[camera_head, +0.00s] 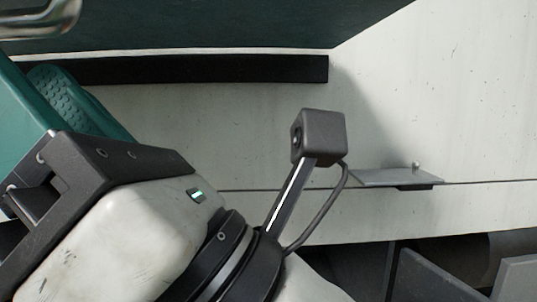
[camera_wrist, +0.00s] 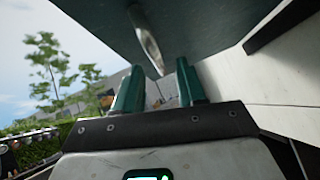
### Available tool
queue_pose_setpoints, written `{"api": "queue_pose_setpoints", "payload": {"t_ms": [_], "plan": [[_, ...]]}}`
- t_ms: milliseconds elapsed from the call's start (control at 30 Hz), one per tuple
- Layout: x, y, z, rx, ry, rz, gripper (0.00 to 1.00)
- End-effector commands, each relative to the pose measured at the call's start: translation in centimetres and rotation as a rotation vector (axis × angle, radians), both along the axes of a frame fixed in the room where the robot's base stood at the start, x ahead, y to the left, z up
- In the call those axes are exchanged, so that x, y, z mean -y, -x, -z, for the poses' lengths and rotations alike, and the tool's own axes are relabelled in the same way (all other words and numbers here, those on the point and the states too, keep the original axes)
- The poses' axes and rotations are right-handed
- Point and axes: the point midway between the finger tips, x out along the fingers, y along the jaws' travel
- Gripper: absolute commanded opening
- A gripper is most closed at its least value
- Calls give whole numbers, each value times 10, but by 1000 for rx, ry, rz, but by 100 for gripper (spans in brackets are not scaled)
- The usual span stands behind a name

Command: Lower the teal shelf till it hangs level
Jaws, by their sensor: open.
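The teal shelf (camera_head: 210,22) spans the top of the head view as a dark panel against a white wall. Its dark face also fills the upper middle of the wrist view (camera_wrist: 215,30). A curved metal handle (camera_head: 45,20) is at the top left, partly cut off by the frame; in the wrist view the handle (camera_wrist: 147,40) comes down from the shelf. My gripper (camera_head: 22,68) is open, its two teal fingers (camera_wrist: 158,66) apart. The handle's lower end appears between the fingertips in the wrist view; I cannot tell whether they reach around it. The shelf's exact tilt cannot be judged.
A black strip (camera_head: 200,69) runs along the white wall (camera_head: 450,90) below the shelf. A small metal plate with a peg (camera_head: 395,177) juts out lower right. Grey panels (camera_head: 440,275) are at the bottom right. Trees (camera_wrist: 52,70) and open sky show to the left in the wrist view.

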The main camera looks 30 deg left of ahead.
Motion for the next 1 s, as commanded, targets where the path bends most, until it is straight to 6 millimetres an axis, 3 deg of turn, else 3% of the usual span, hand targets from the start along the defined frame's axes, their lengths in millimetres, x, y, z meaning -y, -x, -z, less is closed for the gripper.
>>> {"api": "queue_pose_setpoints", "payload": {"t_ms": [200,400,1000], "plan": [[26,-10,25,-4,0,4,40],[38,-13,38,-3,1,2,40],[41,-14,41,-3,1,0,40]]}}
